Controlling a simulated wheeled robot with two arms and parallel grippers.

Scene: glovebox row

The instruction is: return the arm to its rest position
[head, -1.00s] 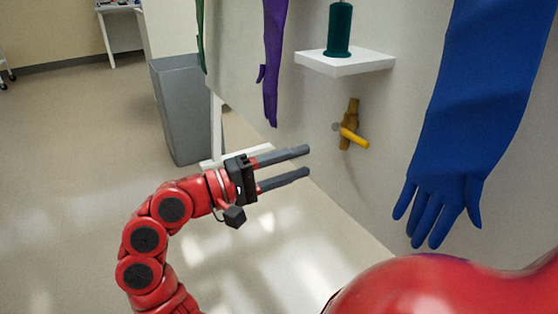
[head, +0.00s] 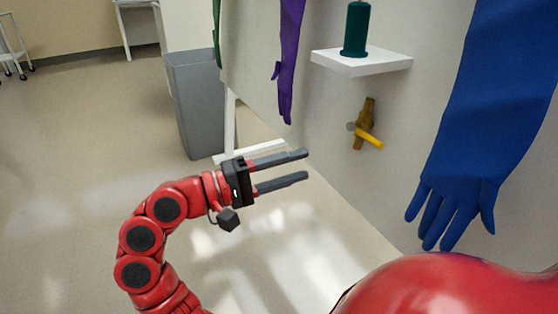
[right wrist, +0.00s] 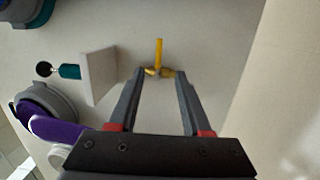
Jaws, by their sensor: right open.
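My right gripper (head: 307,166) is open and empty at the end of the red right arm (head: 160,205). It is in the middle of the head view, its fingers pointing toward the wall panel and apart from it. In the right wrist view the open right gripper (right wrist: 158,75) has a brass valve (right wrist: 158,71) with a yellow lever (right wrist: 158,52) beyond its fingertips, not touched. In the head view the valve (head: 364,125) is on the panel, right of and above the fingers. My left gripper is not in view.
A white shelf (head: 350,66) carries a dark green cylinder (head: 355,30). A blue glove (head: 480,120) hangs on the right, a purple glove (head: 290,50) left of the shelf. A grey bin (head: 195,105) stands behind the arm. The floor (head: 70,180) on the left is clear.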

